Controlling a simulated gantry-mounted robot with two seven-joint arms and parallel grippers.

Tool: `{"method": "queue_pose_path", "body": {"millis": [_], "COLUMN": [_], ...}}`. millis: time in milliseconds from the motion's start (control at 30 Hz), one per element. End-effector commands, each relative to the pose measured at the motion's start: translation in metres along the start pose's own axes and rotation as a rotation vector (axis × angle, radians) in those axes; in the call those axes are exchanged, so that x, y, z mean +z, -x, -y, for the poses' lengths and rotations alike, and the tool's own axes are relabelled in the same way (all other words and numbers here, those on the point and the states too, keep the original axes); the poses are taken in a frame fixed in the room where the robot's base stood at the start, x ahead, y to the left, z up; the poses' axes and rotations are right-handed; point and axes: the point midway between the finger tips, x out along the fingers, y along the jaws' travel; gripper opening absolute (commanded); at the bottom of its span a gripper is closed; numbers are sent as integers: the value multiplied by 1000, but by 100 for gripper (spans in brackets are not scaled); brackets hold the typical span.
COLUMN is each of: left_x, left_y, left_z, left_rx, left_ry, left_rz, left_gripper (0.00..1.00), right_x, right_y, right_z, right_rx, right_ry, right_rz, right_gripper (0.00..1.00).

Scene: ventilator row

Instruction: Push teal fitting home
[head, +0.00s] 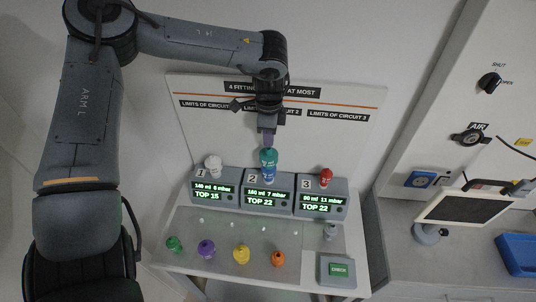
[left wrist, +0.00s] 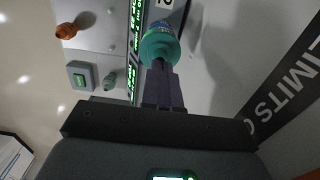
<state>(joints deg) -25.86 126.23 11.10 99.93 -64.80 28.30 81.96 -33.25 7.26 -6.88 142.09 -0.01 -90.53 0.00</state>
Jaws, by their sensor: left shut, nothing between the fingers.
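The teal fitting (head: 268,158) sits upright on top of a blue fitting (head: 267,175) on ventilator unit 2 (head: 265,197). My left gripper (head: 269,139) points down right above the teal fitting, its fingers shut with nothing between them. In the left wrist view the closed fingertips (left wrist: 159,66) reach the top of the teal fitting (left wrist: 158,46); whether they press on it I cannot tell. The joint between teal and blue is too small to judge for a gap. My right gripper is in neither view.
Unit 1 carries a white fitting (head: 213,166); unit 3 carries a red one (head: 325,178). Green (head: 174,244), purple (head: 206,249), yellow (head: 241,255) and orange (head: 278,259) fittings stand along the front. A grey-green fitting (head: 330,231) stands near the CHECK button (head: 339,270). A sign panel rises behind.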

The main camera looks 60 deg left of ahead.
Motion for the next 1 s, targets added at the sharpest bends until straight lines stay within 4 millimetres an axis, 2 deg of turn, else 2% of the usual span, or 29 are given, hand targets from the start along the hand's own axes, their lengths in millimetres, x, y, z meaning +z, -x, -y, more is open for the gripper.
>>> {"method": "queue_pose_path", "body": {"millis": [100,600,1000], "left_x": [0,0,0], "left_y": [13,51,54], "left_z": [0,0,0], "left_rx": [-1,-1,0], "left_ry": [0,-1,-1], "left_rz": [-1,-1,-1], "left_gripper": [0,0,0], "right_x": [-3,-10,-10], "right_y": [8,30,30], "right_z": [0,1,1], "right_rx": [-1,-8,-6], "right_ry": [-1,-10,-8], "right_rz": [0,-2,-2], "right_gripper": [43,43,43]}}
